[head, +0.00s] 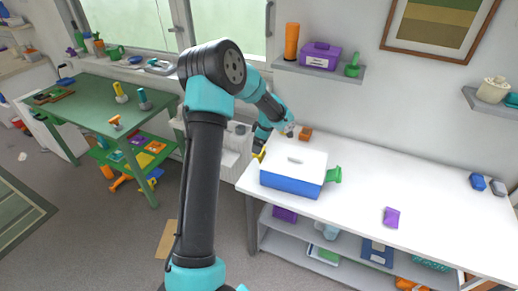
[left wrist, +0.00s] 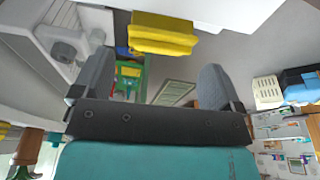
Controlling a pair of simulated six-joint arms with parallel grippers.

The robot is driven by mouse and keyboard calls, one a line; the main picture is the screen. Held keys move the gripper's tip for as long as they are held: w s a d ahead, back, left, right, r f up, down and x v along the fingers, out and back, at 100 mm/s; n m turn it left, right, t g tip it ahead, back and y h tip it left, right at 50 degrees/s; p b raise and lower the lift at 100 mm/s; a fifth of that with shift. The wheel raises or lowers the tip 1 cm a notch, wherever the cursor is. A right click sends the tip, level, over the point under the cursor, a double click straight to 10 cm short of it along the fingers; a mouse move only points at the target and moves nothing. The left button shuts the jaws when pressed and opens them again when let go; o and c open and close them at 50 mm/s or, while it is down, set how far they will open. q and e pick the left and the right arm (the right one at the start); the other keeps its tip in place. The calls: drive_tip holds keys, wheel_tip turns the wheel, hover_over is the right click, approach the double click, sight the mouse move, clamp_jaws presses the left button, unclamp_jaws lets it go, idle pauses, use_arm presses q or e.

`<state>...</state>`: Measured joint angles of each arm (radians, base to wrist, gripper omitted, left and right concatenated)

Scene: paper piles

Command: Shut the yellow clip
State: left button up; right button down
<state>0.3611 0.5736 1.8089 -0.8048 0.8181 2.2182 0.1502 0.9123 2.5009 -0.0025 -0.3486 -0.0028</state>
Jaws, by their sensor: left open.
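The yellow clip (head: 259,154) is at the left edge of the white table, beside the blue box with a white lid. Only a small part of it shows in the head view. In the left wrist view the yellow clip (left wrist: 163,36) is large, at the top centre, and its upper end is cut off. My left gripper (left wrist: 155,68) is open, its two grey fingers wide apart, with nothing between them. The clip is just past the fingertips. In the head view my left gripper (head: 259,146) is close to the clip and partly hidden. My right gripper is in neither view.
The blue box (head: 290,185) stands on the left end of the white table (head: 420,190), with a green item (head: 334,175) against its right side. A brown block (head: 305,133) is behind it. A purple item (head: 391,217) lies at the front. The table's middle is clear.

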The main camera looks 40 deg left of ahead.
use_arm(q)
drive_tip(key=v, duration=1.2)
drive_tip(key=shift+r, duration=0.35)
drive_tip(key=a, duration=0.1)
drive_tip(key=s+a+h, duration=0.1)
drive_tip(key=a, duration=0.1)
drive_tip(key=s+a+t+h, duration=0.1)
drive_tip(key=shift+a+r, duration=0.15)
drive_tip(key=shift+a, duration=0.25)
wheel_tip(320, 180, down, 17)
drive_tip(key=shift+f, duration=0.2)
drive_tip(key=c, duration=0.8)
